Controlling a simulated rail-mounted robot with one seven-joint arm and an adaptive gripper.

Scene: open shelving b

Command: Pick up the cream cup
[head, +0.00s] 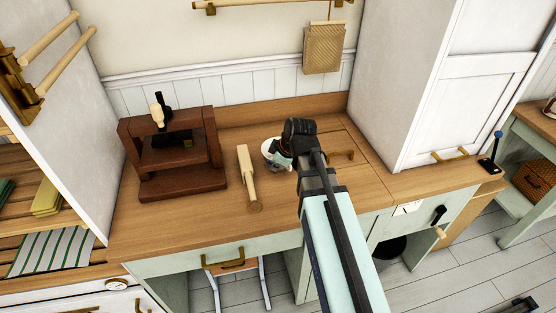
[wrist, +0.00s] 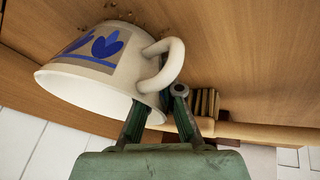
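The cream cup (head: 269,152) stands on the wooden counter, partly hidden behind my gripper in the head view. In the wrist view the cup (wrist: 118,62) fills the upper left, with a blue leaf pattern, its pale inside showing and its handle (wrist: 176,62) toward the right. My gripper (wrist: 160,103) is open, its two fingers spread close to the handle side of the cup. The left finger overlaps the cup's rim, and the right finger is just below the handle. Whether either finger touches the cup cannot be told.
A wooden mallet-like tool (head: 246,176) lies left of the cup. A dark red wooden stand (head: 180,184) is farther left. A tall white cabinet (head: 405,80) rises at the right. A woven board (head: 324,50) hangs on the back wall. The counter's front left (head: 150,225) is clear.

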